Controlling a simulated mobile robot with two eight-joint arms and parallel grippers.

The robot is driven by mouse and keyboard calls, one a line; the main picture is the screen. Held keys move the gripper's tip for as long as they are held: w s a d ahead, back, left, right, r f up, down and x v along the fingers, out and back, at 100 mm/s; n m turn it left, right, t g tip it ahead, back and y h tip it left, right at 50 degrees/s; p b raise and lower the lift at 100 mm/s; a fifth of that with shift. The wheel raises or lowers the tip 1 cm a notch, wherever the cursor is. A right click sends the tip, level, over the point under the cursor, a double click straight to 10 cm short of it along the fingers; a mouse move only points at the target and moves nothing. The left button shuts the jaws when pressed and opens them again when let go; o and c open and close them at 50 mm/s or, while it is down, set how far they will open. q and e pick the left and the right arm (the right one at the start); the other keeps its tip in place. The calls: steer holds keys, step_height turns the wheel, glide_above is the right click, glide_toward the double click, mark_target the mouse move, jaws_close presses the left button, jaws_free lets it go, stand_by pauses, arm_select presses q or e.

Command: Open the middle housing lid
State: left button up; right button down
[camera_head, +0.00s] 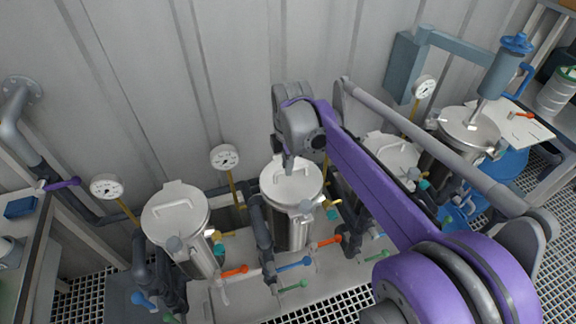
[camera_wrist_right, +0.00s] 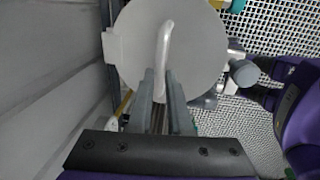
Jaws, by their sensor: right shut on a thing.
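The middle housing is an upright steel vessel (camera_head: 291,232) near the centre of the head view. Its round grey lid (camera_head: 309,183) lies on top and looks closed. The lid (camera_wrist_right: 205,45) fills the upper middle of the right wrist view, with a pale bar handle (camera_wrist_right: 165,38) across it. My right gripper (camera_head: 289,170) reaches down onto the lid from above. In the wrist view its two fingers (camera_wrist_right: 160,84) are shut around the near end of the handle. The grip itself is partly hidden in the head view. My left gripper is not in view.
A similar lidded vessel (camera_head: 174,214) stands to the left, and another (camera_head: 392,152) to the right, partly behind my arm. Dial gauges (camera_head: 225,157) stand along the corrugated wall (camera_head: 130,90). Pipes with coloured valve levers (camera_head: 294,265) crowd the front.

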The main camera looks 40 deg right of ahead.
steer(key=shift+w+d+r+g, duration=0.15)
steer(key=shift+w+r+g, duration=0.15)
steer(key=shift+w+r, duration=0.15)
arm_select(q)
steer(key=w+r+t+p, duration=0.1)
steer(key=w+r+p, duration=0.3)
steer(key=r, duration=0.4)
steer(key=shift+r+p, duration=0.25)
steer(key=shift+p, duration=0.55)
arm_select(e)
steer(key=w+d+r+g+y, duration=0.1)
steer(key=w+d+g, duration=0.1)
steer(key=w, duration=0.5)
steer(key=w+d+g+y, duration=0.1)
steer(key=w+d+g, duration=0.1)
steer(key=w, duration=0.5)
steer(key=shift+w+d+r+g, duration=0.25)
steer(key=shift+r+g, duration=0.1)
steer(key=shift+g, duration=0.55)
steer(key=shift+f, duration=0.1)
steer(key=c, duration=0.8)
jaws_free()
steer(key=shift+s, duration=0.1)
steer(key=shift+c, duration=0.2)
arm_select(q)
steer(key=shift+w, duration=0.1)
